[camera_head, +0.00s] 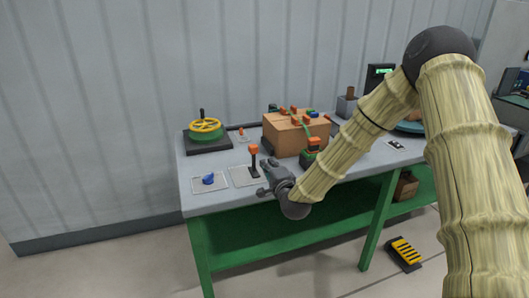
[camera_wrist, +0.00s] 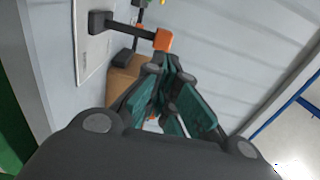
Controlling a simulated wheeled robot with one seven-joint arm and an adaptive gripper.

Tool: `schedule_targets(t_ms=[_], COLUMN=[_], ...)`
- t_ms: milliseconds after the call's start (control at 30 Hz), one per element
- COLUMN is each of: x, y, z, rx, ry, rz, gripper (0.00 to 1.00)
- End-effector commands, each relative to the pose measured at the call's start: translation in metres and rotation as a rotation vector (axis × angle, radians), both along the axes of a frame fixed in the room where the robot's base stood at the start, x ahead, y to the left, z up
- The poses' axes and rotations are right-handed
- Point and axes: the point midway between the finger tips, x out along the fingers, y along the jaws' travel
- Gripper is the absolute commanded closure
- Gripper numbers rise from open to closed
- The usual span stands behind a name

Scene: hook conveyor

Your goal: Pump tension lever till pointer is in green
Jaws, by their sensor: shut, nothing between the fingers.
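A black lever with an orange knob (camera_head: 254,150) stands upright on a light plate (camera_head: 243,177) at the table's front. The knob also shows in the wrist view (camera_wrist: 163,41), just beyond and left of the fingertips. My gripper (camera_head: 266,177) is at the table's front edge, right beside the lever's base in the head view. Its fingers (camera_wrist: 166,65) are shut and empty, apart from the knob. Another orange-topped part (camera_head: 314,145) on a dark and green base stands before the cardboard box. I cannot make out a pointer or a green zone.
A cardboard box (camera_head: 283,139) with orange clips sits mid-table. A yellow-and-green wheel (camera_head: 205,129) and a blue knob (camera_head: 208,179) are at the left. A dark display (camera_head: 380,73) stands behind my arm. A yellow-striped pedal (camera_head: 405,252) lies on the floor.

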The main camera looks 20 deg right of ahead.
Motion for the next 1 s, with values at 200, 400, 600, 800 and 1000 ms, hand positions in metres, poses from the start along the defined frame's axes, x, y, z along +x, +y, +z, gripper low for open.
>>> schedule_targets(t_ms=[200,400,600,800,1000], x=[0.037,0.064,0.079,0.082,0.082], y=[0.002,0.003,0.004,0.004,-0.015], z=[0.002,0.001,-0.001,-0.001,-0.001], rx=[-0.003,-0.002,-0.001,-0.001,0.001], ry=[-0.001,-0.001,0.000,0.000,-0.002], rz=[0.000,0.001,0.001,0.001,-0.004], gripper=[1.00,1.00,1.00,1.00,1.00])
